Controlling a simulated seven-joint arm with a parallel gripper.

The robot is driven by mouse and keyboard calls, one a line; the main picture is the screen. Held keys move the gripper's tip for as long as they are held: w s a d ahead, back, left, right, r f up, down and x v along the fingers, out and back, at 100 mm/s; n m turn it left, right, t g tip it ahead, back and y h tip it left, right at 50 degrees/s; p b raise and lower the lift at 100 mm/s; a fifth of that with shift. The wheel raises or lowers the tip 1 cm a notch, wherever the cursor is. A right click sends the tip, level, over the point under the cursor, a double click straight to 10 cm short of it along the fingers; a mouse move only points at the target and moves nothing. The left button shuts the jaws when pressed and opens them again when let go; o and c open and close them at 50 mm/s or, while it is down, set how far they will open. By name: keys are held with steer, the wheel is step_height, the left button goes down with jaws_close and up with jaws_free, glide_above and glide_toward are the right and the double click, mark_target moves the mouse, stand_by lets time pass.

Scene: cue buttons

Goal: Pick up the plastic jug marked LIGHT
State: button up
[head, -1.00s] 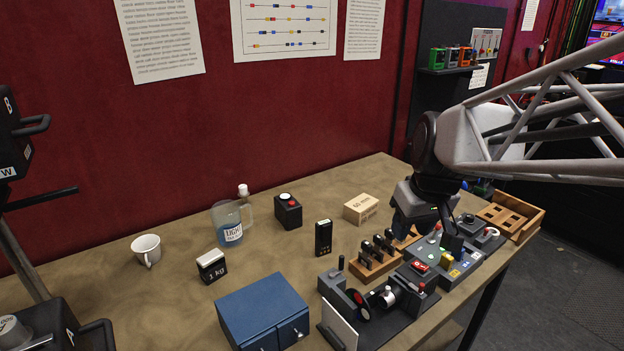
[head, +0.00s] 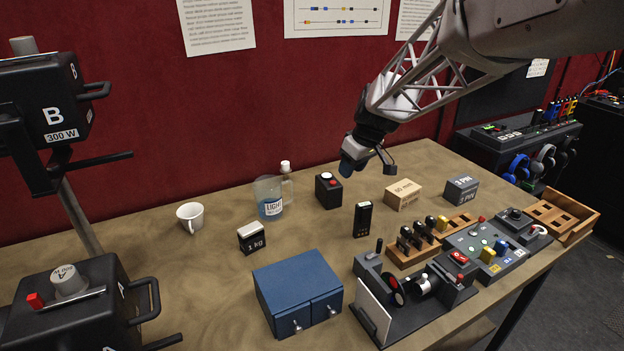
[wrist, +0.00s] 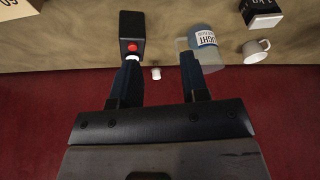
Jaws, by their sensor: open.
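The clear plastic jug (head: 268,196) holds blue liquid and has a label reading LIGHT. In the wrist view the jug (wrist: 203,42) lies at upper right, partly behind the right finger. The cap (wrist: 155,73) shows between the fingers. My gripper (head: 368,164) is open and empty, in the air right of the jug and above the table. Its two fingers (wrist: 160,66) also show in the wrist view.
A black box with a red button (head: 328,190) stands just right of the jug. A white mug (head: 190,217) and a 1 kg weight (head: 252,238) are to its left. A blue cabinet (head: 298,290) is in front. A cardboard box (head: 403,194) and control panels (head: 485,249) lie right.

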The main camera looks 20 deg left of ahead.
steer(key=w+a+f+n, duration=0.2)
steer(key=w+a+f, duration=0.1)
steer(key=a, duration=0.5)
steer(key=w+a+f+n, duration=0.2)
steer(key=w+a+f, duration=0.2)
steer(key=a+f, duration=0.2)
steer(key=a, duration=0.2)
steer(key=shift+a+g+y, duration=0.3)
steer(key=shift+g+y, duration=0.1)
steer(key=shift+f, duration=0.1)
steer(key=shift+x, duration=1.2)
steer(key=shift+f, duration=0.1)
steer(key=shift+x, duration=2.5)
steer(key=shift+c, duration=0.4)
jaws_close()
